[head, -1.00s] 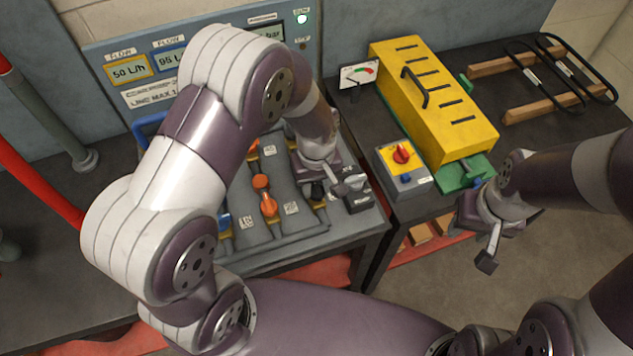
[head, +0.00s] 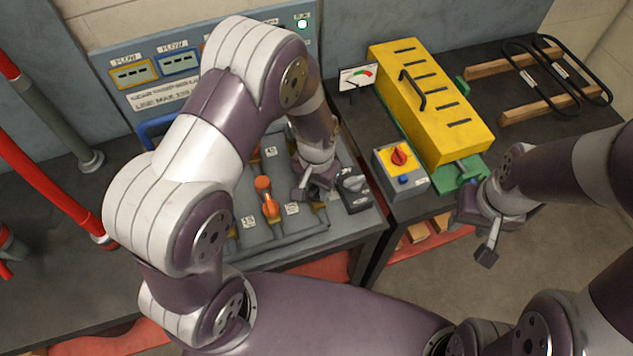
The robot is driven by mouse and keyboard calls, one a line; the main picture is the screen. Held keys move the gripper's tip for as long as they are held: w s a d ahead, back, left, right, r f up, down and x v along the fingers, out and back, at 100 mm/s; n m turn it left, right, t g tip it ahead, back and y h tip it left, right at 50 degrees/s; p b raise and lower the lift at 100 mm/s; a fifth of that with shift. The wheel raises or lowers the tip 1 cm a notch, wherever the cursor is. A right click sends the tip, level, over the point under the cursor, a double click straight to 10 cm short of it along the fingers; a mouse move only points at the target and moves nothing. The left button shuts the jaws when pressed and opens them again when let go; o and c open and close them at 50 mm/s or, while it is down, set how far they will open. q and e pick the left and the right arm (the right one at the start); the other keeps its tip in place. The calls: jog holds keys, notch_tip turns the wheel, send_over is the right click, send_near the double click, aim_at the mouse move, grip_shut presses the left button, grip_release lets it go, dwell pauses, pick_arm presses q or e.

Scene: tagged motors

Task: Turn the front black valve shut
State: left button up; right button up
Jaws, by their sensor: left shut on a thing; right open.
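My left gripper (head: 312,190) reaches down onto the right side of the grey valve panel (head: 285,238). It is shut on the handle of the front black valve, which is mostly hidden by the fingers and wrist, so its exact angle cannot be told. An orange valve handle (head: 267,196) stands to the left of the gripper. My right gripper (head: 489,244) hangs open and empty over the floor, in front of the bench at the right.
A black switch box with a grey lever (head: 353,190) sits close right of the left gripper. A grey box with a red knob (head: 400,156) and a yellow cover (head: 440,100) stand further right.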

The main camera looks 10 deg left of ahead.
aim_at(317, 188)
pick_arm(q)
jog(key=m+p, duration=0.1)
jog(key=m, duration=0.3)
jog(key=shift+r, duration=0.1)
jog(key=shift+m, duration=1.6)
jog(key=o, duration=1)
jog(key=shift+o, duration=0.2)
notch_tip(317, 188, up, 12)
jog(key=shift+r+b, duration=0.25)
jog(key=shift+b, duration=0.15)
